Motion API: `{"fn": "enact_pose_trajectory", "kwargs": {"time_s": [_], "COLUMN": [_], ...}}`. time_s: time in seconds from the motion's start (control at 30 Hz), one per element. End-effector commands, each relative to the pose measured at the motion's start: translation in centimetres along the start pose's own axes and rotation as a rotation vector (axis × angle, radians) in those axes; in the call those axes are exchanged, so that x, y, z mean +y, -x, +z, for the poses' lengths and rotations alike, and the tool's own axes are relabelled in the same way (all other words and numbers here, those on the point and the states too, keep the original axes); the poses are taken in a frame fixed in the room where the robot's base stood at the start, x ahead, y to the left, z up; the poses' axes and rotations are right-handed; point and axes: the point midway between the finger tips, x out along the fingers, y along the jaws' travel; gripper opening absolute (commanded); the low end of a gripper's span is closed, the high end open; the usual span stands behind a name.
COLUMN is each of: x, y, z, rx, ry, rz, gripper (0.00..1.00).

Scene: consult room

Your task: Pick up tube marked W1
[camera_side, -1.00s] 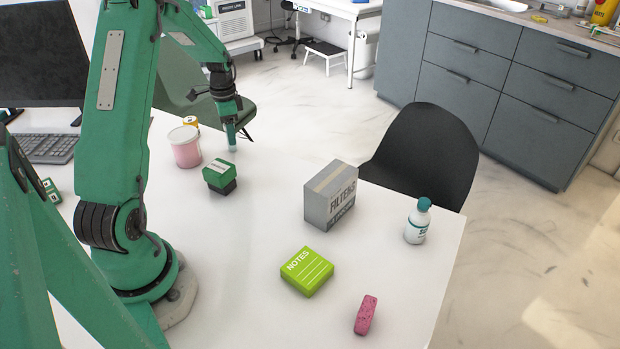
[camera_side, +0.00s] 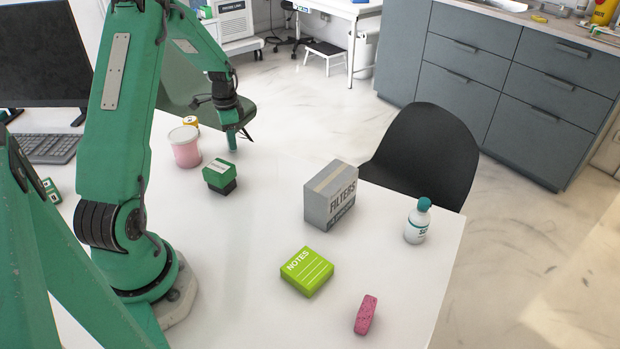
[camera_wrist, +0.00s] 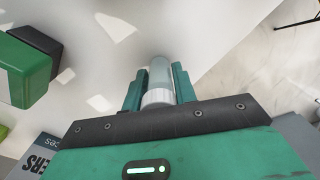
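A pale, translucent tube (camera_wrist: 160,72) with a white ribbed cap (camera_wrist: 158,97) is between the two green fingers of my gripper (camera_wrist: 160,88) in the wrist view. The fingers flank it closely on both sides; I cannot tell whether they press on it. Its W1 mark does not show. In the side view my gripper (camera_side: 233,143) points down low over the far edge of the white table, and its fingers hide most of the tube.
A pink tub (camera_side: 186,151) and a green-and-black box (camera_side: 220,176) stand left of my gripper. A FILTERS box (camera_side: 328,203), NOTES block (camera_side: 306,272), pink block (camera_side: 366,315) and white bottle (camera_side: 417,225) are farther right. The middle of the table (camera_side: 262,215) is clear.

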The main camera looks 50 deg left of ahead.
Motion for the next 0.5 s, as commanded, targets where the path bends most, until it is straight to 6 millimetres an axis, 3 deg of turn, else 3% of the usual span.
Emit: {"fn": "enact_pose_trajectory", "kwargs": {"time_s": [0.5], "x": [-0.05], "y": [0.69], "z": [-0.03], "rx": [0.001], "ry": [0.0], "rz": [-0.002], "gripper": [0.05]}}
